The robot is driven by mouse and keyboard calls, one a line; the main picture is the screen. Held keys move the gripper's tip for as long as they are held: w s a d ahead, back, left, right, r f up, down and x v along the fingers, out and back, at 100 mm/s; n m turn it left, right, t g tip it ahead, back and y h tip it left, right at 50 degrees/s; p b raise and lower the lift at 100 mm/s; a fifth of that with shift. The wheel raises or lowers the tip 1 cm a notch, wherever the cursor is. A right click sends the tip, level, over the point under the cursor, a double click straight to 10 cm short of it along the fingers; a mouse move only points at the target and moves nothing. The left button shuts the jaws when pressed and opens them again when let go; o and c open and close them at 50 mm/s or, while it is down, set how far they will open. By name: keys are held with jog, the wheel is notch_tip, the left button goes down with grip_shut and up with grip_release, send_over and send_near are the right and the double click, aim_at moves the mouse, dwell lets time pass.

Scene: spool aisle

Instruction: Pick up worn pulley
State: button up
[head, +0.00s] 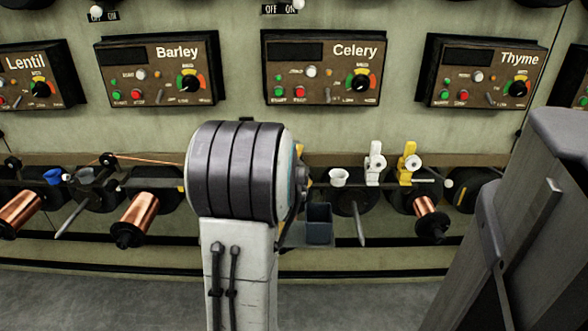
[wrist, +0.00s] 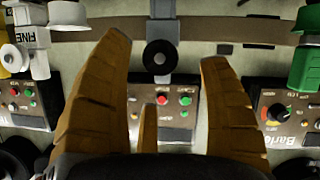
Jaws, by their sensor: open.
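My gripper (wrist: 163,48) is open in the wrist view, its tan ribbed fingers spread wide with nothing held between them. A black round disc with a grey centre (wrist: 160,57) shows between the fingertips, apart from both fingers. It looks like a wheel or pulley, but I cannot tell whether it is the worn pulley. In the head view my arm hides most of the gripper and what lies behind it. A white wheel-like fitting (head: 375,164) and a yellow one (head: 408,165) stand on the rail to the right.
Copper spools (head: 137,217) stick out from the machine at left, with another copper spool (head: 428,218) at right. A white cup-shaped guide (head: 339,178) and a dark blue bin (head: 319,224) are right of my arm. Control panels (head: 320,75) line the wall. Grey floor (head: 100,292) is clear.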

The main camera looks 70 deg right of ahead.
jog(key=b+x, duration=0.5)
jog(key=b, duration=0.1)
jog(key=shift+d+r+b, duration=0.15)
jog(key=shift+b, duration=0.25)
jog(key=shift+c, duration=0.3)
jog(key=c, duration=1.2)
jog(key=shift+r, duration=0.1)
jog(key=shift+c, duration=0.4)
jog(key=shift+r, duration=0.1)
